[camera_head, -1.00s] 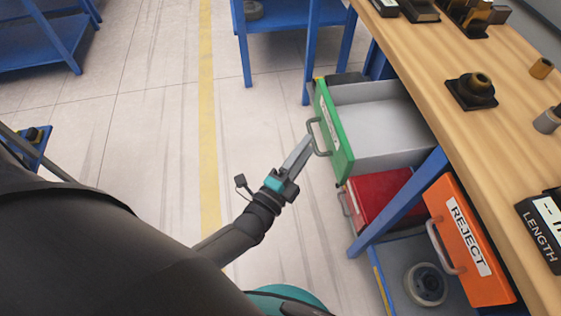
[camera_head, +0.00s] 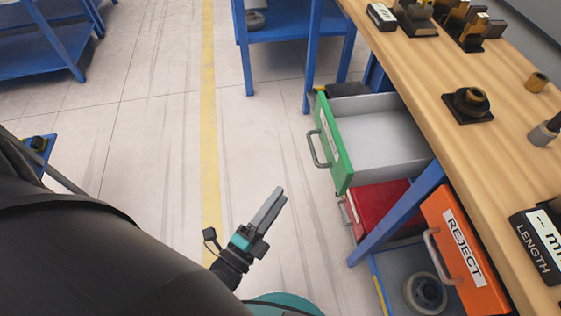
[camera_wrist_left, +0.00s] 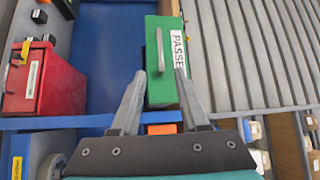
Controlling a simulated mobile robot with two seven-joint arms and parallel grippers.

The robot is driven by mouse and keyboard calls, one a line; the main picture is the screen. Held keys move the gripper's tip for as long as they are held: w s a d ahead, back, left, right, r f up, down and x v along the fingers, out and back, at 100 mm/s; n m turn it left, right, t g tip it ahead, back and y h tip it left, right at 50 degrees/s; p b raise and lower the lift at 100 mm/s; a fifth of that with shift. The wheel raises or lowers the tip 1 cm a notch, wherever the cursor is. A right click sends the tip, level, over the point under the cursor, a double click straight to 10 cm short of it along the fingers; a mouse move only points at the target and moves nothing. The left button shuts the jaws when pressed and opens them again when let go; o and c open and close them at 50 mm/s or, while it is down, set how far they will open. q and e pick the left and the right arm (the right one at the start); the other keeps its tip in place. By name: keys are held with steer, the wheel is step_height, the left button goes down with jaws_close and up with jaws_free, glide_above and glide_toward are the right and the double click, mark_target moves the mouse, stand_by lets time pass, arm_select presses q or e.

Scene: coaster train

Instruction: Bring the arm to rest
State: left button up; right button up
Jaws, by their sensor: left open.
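My left gripper (camera_head: 271,205) is open and empty over the floor, left of the bench and apart from the drawers. Its two fingers also show spread apart in the left wrist view (camera_wrist_left: 160,82). The green drawer (camera_head: 333,145) is pulled out, and its grey inside looks empty. Its handle (camera_head: 317,149) is clear of my fingers. In the left wrist view the green front (camera_wrist_left: 165,80) carries a label, partly hidden by a finger, that starts "PASSE". My right gripper is not in view.
A red box (camera_head: 378,208) sits below the green drawer. An orange drawer (camera_head: 463,250) labelled REJECT is at the lower right. The wooden bench top (camera_head: 425,75) holds several small parts on dark stands. Open floor (camera_head: 160,150) with a yellow line lies to the left.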

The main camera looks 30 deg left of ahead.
arm_select(q)
steer(key=shift+f, duration=0.1)
steer(key=s+a+f+n+g+y, duration=0.15)
steer(key=f+n+g, duration=0.25)
steer(key=f, duration=0.6)
steer(key=s+a+f+n+g, duration=0.1)
steer(key=s+f+n+g, duration=0.3)
steer(key=f, duration=0.6)
steer(key=s+a+f+n+g+y, duration=0.1)
steer(key=s+a+f+n+g, duration=0.2)
steer(key=s, duration=0.4)
steer(key=s+a+f+n+g+y, duration=0.1)
steer(key=s+a+f+n+g, duration=0.2)
steer(key=s+f+n+g, duration=0.2)
step_height(320, 180, down, 4)
steer(key=shift+s+r+g, duration=0.25)
steer(key=shift+s+g, duration=0.25)
steer(key=shift+s, duration=0.45)
steer(key=shift+w, duration=0.1)
